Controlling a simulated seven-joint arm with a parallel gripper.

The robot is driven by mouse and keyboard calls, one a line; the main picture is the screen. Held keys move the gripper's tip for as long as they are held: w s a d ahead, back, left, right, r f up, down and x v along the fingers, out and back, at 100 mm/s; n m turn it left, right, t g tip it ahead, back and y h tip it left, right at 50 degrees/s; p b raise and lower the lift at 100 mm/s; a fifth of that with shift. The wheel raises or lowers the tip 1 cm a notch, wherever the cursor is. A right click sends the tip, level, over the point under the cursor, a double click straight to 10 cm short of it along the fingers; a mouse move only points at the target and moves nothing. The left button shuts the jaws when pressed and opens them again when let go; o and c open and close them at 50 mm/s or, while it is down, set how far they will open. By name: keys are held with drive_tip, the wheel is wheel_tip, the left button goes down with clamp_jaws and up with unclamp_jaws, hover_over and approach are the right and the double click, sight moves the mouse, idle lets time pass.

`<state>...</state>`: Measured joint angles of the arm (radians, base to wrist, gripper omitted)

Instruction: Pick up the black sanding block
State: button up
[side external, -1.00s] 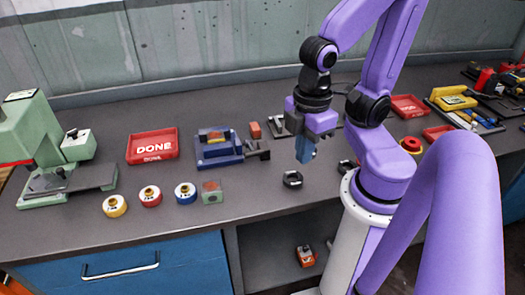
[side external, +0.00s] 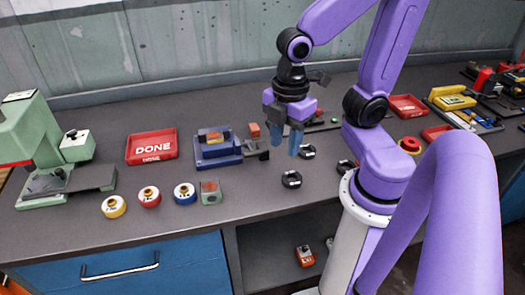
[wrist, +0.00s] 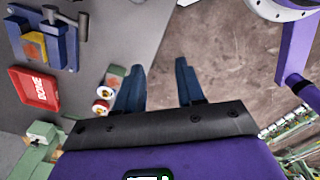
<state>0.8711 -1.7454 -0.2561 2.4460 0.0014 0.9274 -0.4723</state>
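I cannot surely tell which thing is the black sanding block. Several small black pieces lie on the bench in the side view: a front one (side external: 291,179), one behind it (side external: 307,151), and one near my base (side external: 345,167). Their shapes are too small to make out. My gripper (side external: 286,138) is above the bench near the first two, pointing down, with its blue fingers apart. In the wrist view my gripper (wrist: 158,82) is open and nothing shows between its fingers. No black block can be made out in that view.
A blue vise (side external: 217,149), an orange block (side external: 254,130) and a red DONE tray (side external: 152,146) stand to the left. Yellow, red and blue round pots and a greenish block (side external: 211,191) line the front.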

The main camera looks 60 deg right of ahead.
drive_tip(key=w+d+n, duration=0.5)
drive_tip(key=w, duration=0.3)
drive_tip(key=n, duration=0.7)
hover_over(262, 146)
drive_tip(key=f, duration=0.9)
drive_tip(key=shift+s+f, duration=0.3)
drive_tip(key=shift+s, duration=0.05)
drive_tip(key=shift+w+f, duration=0.15)
drive_tip(key=shift+f, duration=1.55)
drive_tip(key=shift+w+f, duration=0.1)
drive_tip(key=shift+f, duration=1.55)
drive_tip(key=shift+c, duration=0.3)
clamp_jaws()
drive_tip(key=shift+r, duration=0.15)
wheel_tip(262, 146, up, 10)
